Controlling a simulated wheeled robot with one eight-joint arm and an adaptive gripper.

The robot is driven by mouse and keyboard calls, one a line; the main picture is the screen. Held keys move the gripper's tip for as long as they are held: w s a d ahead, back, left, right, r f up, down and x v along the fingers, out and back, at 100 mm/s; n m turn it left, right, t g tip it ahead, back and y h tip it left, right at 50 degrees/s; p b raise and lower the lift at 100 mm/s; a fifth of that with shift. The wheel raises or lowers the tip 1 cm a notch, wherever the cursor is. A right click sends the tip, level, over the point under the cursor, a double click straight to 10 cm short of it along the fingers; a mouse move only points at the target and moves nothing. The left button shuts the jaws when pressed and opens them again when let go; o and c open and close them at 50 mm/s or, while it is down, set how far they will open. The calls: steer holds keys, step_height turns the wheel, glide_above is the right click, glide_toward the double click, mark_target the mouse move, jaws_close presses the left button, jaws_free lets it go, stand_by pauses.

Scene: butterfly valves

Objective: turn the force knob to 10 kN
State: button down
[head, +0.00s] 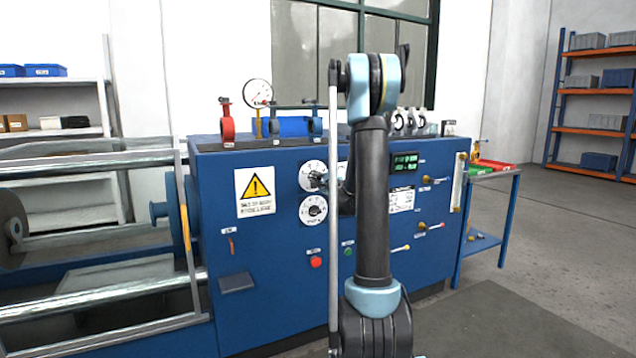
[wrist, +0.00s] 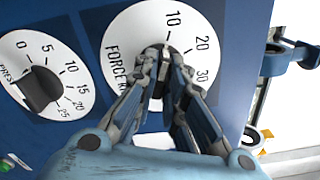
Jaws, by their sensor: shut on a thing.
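The force dial is a white disc (wrist: 128,38) marked FORCE, with 10, 20 and 30 visible along its edge in the wrist view. Its dark force knob (wrist: 160,50) sits at the disc's middle, between my fingertips. My gripper (wrist: 163,68) is shut on the knob. The fingers hide most of the knob and the lower part of the scale, so I cannot tell exactly which mark it points to. In the head view, my gripper (head: 322,181) reaches the upper white dial (head: 309,168) on the blue cabinet's front; my arm partly covers the area.
A pressure dial (wrist: 68,81) with a black knob (wrist: 40,90) is beside it, and below it in the head view (head: 313,218). The blue cabinet (head: 270,240) also carries a warning sign (head: 255,191), a red button (head: 316,261), a green display (head: 405,162) and several levers.

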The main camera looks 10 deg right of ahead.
steer(key=shift+s+a+f, duration=0.1)
steer(key=shift+s, duration=0.05)
steer(key=c, duration=1.7)
jaws_free()
steer(key=shift+o, duration=0.2)
steer(key=v, duration=1.1)
steer(key=shift+s, duration=0.35)
